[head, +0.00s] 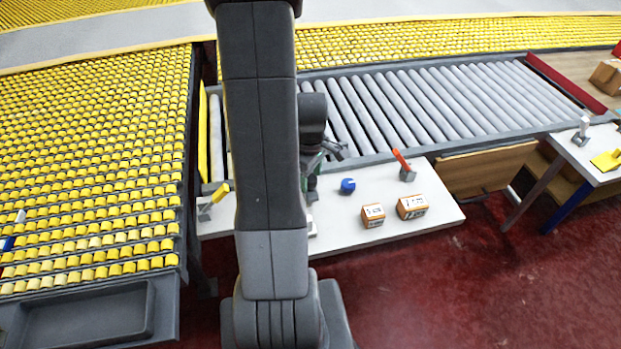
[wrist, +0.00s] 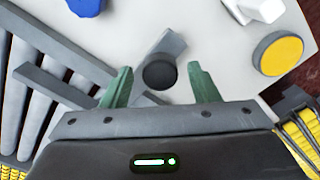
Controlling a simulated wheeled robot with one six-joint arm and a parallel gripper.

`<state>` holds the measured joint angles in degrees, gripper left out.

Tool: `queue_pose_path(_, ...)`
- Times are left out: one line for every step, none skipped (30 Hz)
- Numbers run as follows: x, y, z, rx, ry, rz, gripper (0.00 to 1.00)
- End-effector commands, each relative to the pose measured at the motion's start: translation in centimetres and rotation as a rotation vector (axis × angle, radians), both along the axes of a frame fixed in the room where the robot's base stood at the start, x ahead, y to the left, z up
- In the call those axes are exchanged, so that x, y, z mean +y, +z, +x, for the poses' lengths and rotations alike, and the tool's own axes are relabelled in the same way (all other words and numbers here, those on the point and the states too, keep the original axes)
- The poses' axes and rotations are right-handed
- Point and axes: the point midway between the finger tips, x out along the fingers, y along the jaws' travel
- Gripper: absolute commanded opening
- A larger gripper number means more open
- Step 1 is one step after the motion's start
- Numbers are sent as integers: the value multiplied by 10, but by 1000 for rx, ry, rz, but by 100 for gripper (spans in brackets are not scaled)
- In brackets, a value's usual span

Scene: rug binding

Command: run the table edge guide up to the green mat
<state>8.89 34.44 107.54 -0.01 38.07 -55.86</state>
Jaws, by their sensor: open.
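My gripper (wrist: 159,68) is open, with its green fingers apart on either side of a dark round knob (wrist: 160,75). The knob sits on a grey angled bar (wrist: 171,44) over the white tabletop (wrist: 215,50); this looks like the table edge guide, though I cannot be sure. No contact between the fingers and knob shows. I see no green mat in either view.
A roller conveyor (head: 440,100) runs behind the table. On the table are a blue piece (head: 347,186), a red-handled lever (head: 401,161), two orange boxes (head: 373,215) (head: 412,206) and a yellow-tipped grey piece (head: 219,193). The front right corner is clear.

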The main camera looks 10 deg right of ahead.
Motion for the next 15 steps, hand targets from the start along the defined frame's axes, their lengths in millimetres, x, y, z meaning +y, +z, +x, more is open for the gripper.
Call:
queue_pose_path(0, -5, 0, 1, 0, 0, 55)
queue_pose_path(0, -8, 0, 1, 0, 0, 55)
queue_pose_path(0, -10, 0, 1, 0, 0, 55)
queue_pose_path(0, -12, 0, 1, 0, 0, 55)
queue_pose_path(0, -13, 0, 0, 0, 0, 55)
queue_pose_path(0, -15, 0, -1, 0, -1, 55)
queue_pose_path(0, -15, 0, -1, 0, -1, 55)
queue_pose_path(0, -16, 0, -1, 0, 0, 55)
queue_pose_path(0, -16, 0, -1, 0, 0, 55)
queue_pose_path(0, -16, 0, -1, 0, 0, 55)
queue_pose_path(0, -16, 0, -1, 0, 0, 55)
queue_pose_path(0, -16, 0, -1, 0, 0, 55)
queue_pose_path(0, -16, 0, -1, 0, 0, 55)
queue_pose_path(0, -16, 0, -1, 0, 0, 55)
queue_pose_path(0, -16, 0, -1, 0, 0, 55)
